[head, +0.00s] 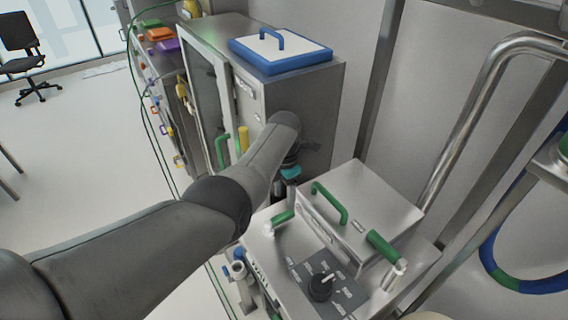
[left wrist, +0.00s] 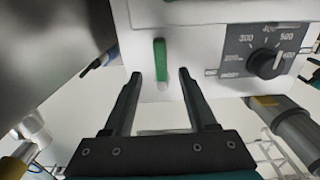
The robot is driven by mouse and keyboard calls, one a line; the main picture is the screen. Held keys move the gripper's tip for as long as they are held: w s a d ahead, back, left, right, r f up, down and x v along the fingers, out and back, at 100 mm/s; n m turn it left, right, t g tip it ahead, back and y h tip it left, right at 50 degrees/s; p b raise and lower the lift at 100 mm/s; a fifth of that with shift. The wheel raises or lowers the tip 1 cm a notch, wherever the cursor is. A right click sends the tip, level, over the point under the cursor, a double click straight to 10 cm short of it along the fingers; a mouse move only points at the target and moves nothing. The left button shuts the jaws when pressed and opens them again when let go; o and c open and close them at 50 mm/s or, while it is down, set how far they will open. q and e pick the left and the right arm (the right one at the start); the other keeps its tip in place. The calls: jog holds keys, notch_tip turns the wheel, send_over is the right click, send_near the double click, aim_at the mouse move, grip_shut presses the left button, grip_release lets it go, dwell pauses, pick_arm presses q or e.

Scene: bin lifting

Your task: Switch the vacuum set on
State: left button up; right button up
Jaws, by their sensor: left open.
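The vacuum set (head: 400,205) is a steel box unit at the lower right of the head view. It carries a green bar handle, a black dial (head: 321,286) and green levers at its left (head: 281,218) and right (head: 384,246). The dial (left wrist: 267,63), with numbers around it, also shows at the upper right of the left wrist view. My left gripper (head: 291,185) is above the unit's back left side, partly hidden by my arm. In the left wrist view the gripper (left wrist: 160,78) is open. A green lever (left wrist: 160,58) with a pale tip lies between and just beyond its fingertips; contact is unclear.
A tall steel cabinet (head: 312,95) with a blue-rimmed lid (head: 281,48) on top stands behind the unit. Steel pipes (head: 470,120) and a blue-green hose (head: 520,280) are at the right. A chair (head: 25,58) stands far left, with open floor before it.

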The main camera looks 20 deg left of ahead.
pick_arm(q)
notch_tip(320, 180, up, 8)
jog(key=p, duration=0.1)
jog(key=shift+r+p, duration=0.15)
jog(key=shift+p, duration=0.25)
